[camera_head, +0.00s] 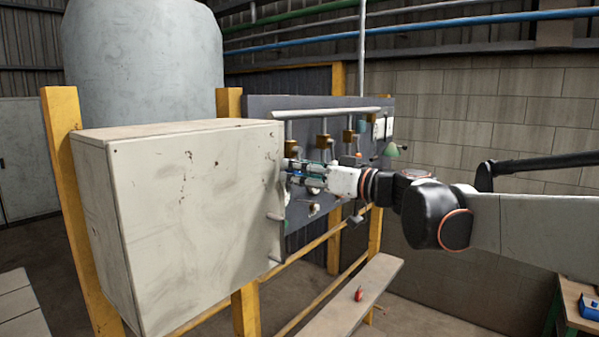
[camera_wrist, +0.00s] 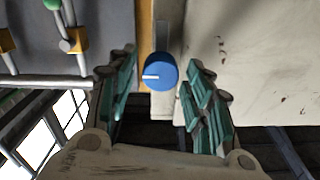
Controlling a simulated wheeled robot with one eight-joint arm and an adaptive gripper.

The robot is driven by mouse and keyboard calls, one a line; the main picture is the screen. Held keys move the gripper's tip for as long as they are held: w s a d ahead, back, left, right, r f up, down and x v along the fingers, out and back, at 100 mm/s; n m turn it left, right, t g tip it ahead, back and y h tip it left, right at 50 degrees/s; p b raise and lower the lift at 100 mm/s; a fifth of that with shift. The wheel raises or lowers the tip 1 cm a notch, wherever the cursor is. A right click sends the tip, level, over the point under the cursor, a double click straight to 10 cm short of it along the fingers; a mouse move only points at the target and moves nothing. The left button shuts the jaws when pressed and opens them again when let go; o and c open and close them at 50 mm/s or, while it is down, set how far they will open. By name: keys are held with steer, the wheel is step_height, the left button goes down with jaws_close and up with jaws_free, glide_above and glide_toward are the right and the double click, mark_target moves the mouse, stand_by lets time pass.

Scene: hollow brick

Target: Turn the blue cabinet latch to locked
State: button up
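The blue latch (camera_wrist: 160,72) is a round knob with a white pointer line. In the wrist view it sits just beyond and between my fingertips, and the line points to the left. My gripper (camera_wrist: 160,95) is open, one finger on each side of the knob, apart from it as far as I can see. The cabinet (camera_head: 185,210) is a large off-white box with brown stains; its face (camera_wrist: 265,60) fills the right of the wrist view.
A dark panel (camera_head: 262,104) with pipes and brass valves stands right behind my gripper. Yellow posts (camera_head: 70,190) hold the frame. A plank (camera_head: 345,305) with a small red item (camera_head: 359,294) lies below. A wooden bench (camera_head: 585,300) is at the lower right.

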steer(key=c, duration=0.7)
steer(key=shift+m, duration=0.4)
steer(key=m+b, duration=0.1)
steer(key=m, duration=0.1)
steer(key=shift+w+f+m+b, duration=0.1)
steer(key=shift+f+m+b, duration=0.05)
steer(key=shift+m+b, duration=0.25)
steer(key=m+b, duration=0.1)
steer(key=m, duration=0.2)
steer(key=shift+m, duration=0.4)
steer(key=m+b, duration=0.1)
steer(key=m, duration=0.4)
steer(key=shift+b, duration=0.3)
steer(key=m+b, duration=0.1)
steer(key=m, duration=0.4)
steer(key=shift+f, duration=0.1)
steer(key=shift+m, duration=0.4)
